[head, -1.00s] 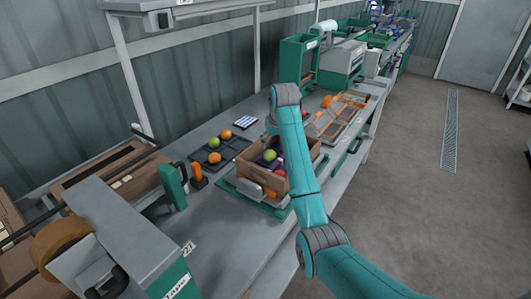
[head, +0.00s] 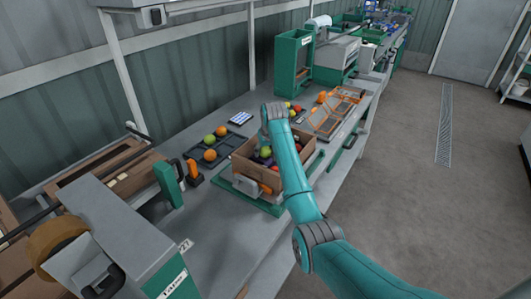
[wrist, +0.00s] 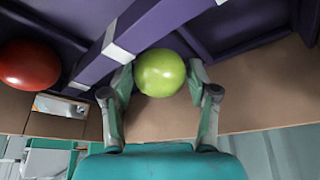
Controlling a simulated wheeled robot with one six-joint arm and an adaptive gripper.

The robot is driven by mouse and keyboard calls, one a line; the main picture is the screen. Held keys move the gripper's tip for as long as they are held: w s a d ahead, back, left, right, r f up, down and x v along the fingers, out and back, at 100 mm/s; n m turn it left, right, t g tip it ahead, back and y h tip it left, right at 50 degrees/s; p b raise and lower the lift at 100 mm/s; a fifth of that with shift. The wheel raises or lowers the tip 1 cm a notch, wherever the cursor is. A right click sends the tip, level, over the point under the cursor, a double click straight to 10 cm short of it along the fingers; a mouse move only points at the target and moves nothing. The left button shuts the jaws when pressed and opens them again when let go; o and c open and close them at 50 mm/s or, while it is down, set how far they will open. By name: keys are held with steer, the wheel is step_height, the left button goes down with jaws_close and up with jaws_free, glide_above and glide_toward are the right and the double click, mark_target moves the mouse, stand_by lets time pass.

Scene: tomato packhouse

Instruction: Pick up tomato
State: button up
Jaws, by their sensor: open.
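A green tomato (wrist: 160,73) lies in a purple-lined cardboard crate, between the fingertips of my gripper (wrist: 160,78) in the wrist view. The fingers are open, one close on each side of it; I cannot tell whether they touch it. A red tomato (wrist: 28,65) lies to the left in another cell, apart from the gripper. In the head view the crate (head: 242,169) stands on the bench, with a green tomato (head: 265,152) showing inside. My arm hides the gripper and part of the crate there.
Purple dividers (wrist: 150,25) and the crate's brown wall (wrist: 245,100) are close around the fingers. A dark tray (head: 229,148) with green and orange tomatoes is left of the crate. Orange-framed panels (head: 325,118) lie behind. The front bench surface (head: 225,225) is clear.

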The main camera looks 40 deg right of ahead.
steer(key=c, duration=0.5)
steer(key=shift+o, duration=0.2)
